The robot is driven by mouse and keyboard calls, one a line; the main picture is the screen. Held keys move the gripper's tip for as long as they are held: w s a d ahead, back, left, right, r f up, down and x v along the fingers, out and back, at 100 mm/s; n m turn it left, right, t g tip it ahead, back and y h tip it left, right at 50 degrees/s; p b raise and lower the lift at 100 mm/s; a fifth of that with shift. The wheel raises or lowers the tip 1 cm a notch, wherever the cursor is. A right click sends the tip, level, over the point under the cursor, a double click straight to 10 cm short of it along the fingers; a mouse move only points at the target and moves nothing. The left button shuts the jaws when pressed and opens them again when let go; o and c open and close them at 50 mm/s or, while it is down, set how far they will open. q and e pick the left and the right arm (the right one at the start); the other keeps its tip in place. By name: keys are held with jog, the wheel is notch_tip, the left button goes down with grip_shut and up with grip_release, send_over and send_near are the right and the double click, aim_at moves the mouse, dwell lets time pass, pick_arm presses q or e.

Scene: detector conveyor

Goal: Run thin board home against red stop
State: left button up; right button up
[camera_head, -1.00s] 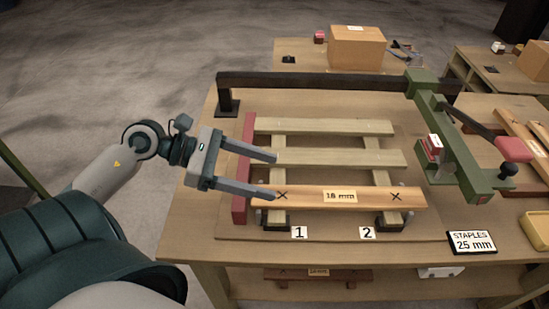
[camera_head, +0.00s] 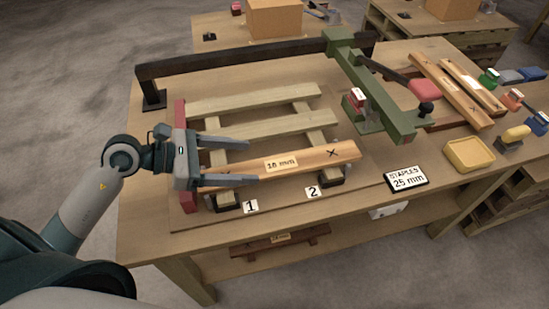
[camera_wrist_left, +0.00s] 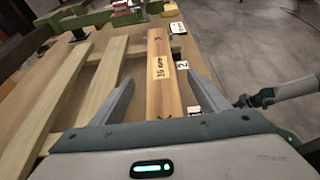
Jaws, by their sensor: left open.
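The thin board (camera_head: 310,159) is orange-brown wood with a "18 mm" label and a dark X near its right end. It lies across two bearers at the front of a slatted frame. The red stop (camera_head: 181,112) is a dark red bar at the frame's left; the gripper hides where the board's left end meets it. My left gripper (camera_head: 252,161) is open over the board's left part, its front finger covering the left X. In the left wrist view the board (camera_wrist_left: 163,92) shows between the spread fingers (camera_wrist_left: 158,68). My right gripper (camera_wrist_left: 243,101) is small at the right there; its jaws are unclear.
Two pale slats (camera_head: 250,100) lie behind the board. A black rail (camera_head: 240,58) and a green clamp arm (camera_head: 372,88) with a stapler-like red part stand behind and right. A "STAPLES 25 mm" sign (camera_head: 407,178) and yellow tray (camera_head: 470,154) sit at right.

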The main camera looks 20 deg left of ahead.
aim_at(276, 165)
pick_arm(q)
jog(key=p+x, duration=0.1)
jog(key=x, duration=0.4)
jog(key=shift+w+d, duration=0.15)
jog(key=shift+d, duration=0.15)
jog(key=shift+p+x, duration=0.35)
jog(key=shift+x, duration=0.65)
jog(key=shift+w+d+f, duration=0.3)
jog(key=shift+d, duration=0.05)
pick_arm(e)
jog(key=shift+s+a+r+t, duration=0.25)
jog(key=shift+a+r+t, duration=0.15)
jog(key=shift+a+r, duration=0.1)
jog(key=shift+d, duration=0.1)
pick_arm(q)
jog(key=c, duration=1.2)
jog(key=shift+a+f, duration=0.1)
jog(key=shift+a, duration=0.15)
jog(key=shift+c, duration=0.2)
jog(key=shift+s+a, duration=0.15)
jog(key=shift+s+a+b, duration=0.15)
jog(key=shift+s+b, duration=0.15)
pick_arm(e)
jog(key=shift+s+r+y, duration=0.25)
jog(key=shift+s+y, duration=0.05)
jog(key=shift+s, duration=0.15)
